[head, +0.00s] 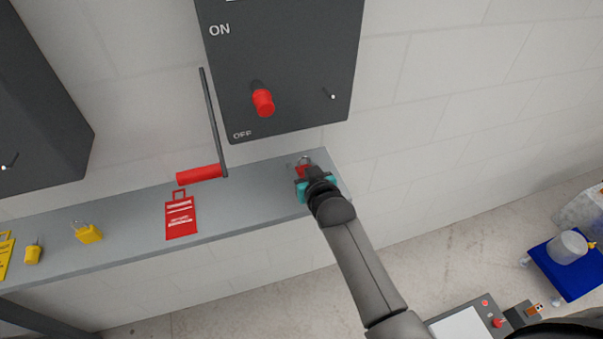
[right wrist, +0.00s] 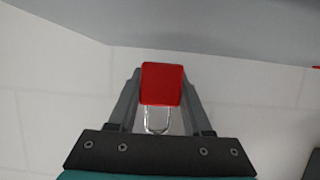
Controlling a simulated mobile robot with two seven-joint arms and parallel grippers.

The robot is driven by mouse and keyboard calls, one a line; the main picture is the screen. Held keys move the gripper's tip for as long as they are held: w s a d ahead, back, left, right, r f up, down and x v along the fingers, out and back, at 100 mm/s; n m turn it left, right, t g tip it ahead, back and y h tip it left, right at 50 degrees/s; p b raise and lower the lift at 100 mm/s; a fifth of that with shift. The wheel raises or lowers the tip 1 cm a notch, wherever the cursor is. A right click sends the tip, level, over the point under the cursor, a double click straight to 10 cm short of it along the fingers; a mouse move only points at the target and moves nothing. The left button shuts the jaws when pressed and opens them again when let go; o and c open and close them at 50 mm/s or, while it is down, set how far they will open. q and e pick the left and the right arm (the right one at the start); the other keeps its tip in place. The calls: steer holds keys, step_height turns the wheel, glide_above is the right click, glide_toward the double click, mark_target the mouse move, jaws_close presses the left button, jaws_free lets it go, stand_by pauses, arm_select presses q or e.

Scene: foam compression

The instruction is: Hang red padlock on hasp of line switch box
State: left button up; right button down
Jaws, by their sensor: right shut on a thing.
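The red padlock (head: 304,170) is at the right end of the grey shelf, with its shackle up in the head view. My right gripper (head: 312,184) is shut on it. In the right wrist view the padlock's red body (right wrist: 161,84) sits between the two fingers, and its metal shackle (right wrist: 155,121) shows too. I cannot tell if it touches the shelf. The dark grey line switch box (head: 285,60) hangs on the wall above, with ON and OFF marks and a red knob (head: 263,103). A small metal fitting (head: 332,94) is at its lower right; I cannot tell if it is the hasp. My left gripper is out of view.
A lever with a red grip (head: 200,174) hangs down left of the box. The shelf (head: 250,190) holds a red tag (head: 181,216), a yellow padlock (head: 89,233) and other yellow items. Another dark box (head: 40,110) is at left. A blue cart (head: 567,268) stands at right.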

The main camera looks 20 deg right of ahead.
step_height(320, 180, down, 2)
steer(key=shift+w+f, duration=0.1)
steer(key=shift+w, duration=0.1)
steer(key=shift+f, duration=0.1)
steer(key=shift+f, duration=0.2)
steer(key=shift+c, duration=1.7)
jaws_free()
